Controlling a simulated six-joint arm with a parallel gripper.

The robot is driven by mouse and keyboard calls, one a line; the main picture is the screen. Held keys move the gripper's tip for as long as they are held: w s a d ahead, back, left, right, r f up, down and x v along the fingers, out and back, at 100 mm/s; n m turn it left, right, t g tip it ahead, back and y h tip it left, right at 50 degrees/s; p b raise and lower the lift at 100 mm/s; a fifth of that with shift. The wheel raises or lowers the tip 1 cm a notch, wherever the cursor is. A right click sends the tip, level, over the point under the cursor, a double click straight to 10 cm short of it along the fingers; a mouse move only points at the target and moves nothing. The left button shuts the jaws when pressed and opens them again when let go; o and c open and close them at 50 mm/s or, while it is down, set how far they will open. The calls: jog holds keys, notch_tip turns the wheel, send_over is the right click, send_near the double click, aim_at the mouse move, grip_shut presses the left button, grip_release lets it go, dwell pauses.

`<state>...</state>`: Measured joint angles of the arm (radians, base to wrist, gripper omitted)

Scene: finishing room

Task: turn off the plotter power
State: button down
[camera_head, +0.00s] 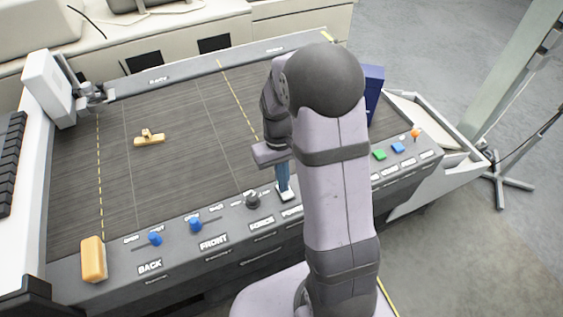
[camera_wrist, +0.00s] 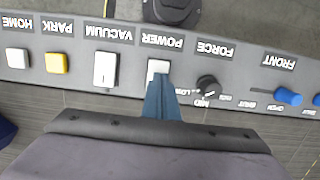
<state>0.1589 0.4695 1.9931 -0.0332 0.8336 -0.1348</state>
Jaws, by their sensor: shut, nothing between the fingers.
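The plotter's front panel (camera_head: 180,250) carries a row of labelled controls. The white power switch (camera_wrist: 157,68) sits by the POWER label, which appears upside down in the wrist view. My gripper (camera_wrist: 158,82) is shut and empty, with its blue fingertips at the near edge of the power switch and covering part of it. I cannot tell whether they touch or which way the switch is tipped. In the head view my gripper (camera_head: 284,188) points down at the white switch plate (camera_head: 287,196); my arm hides part of the panel to the right.
The white vacuum switch (camera_wrist: 106,69) and black force knob (camera_wrist: 208,86) flank the power switch. Beyond vacuum are a yellow park button (camera_wrist: 57,63) and white home button (camera_wrist: 18,59). Blue levers (camera_head: 155,239) and a yellow block (camera_head: 93,260) are at left. A wooden piece (camera_head: 149,140) lies on the bed.

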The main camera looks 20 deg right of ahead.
jog(key=r+p, duration=0.3)
jog(key=r, duration=0.1)
jog(key=shift+w+p, duration=0.3)
jog(key=shift+w+r+b, duration=0.25)
jog(key=shift+r+b, duration=0.05)
jog(key=shift+b, duration=0.25)
notch_tip(320, 180, up, 9)
jog(key=w+b, duration=0.1)
jog(key=b, duration=0.1)
jog(key=b, duration=0.3)
jog(key=shift+s+f+b, duration=0.2)
jog(key=shift+f+b, duration=0.1)
jog(key=shift+s+d+r+b, duration=0.1)
jog(key=shift+s+r+b, duration=0.3)
jog(key=shift+b, duration=0.5)
jog(key=shift+f, duration=0.1)
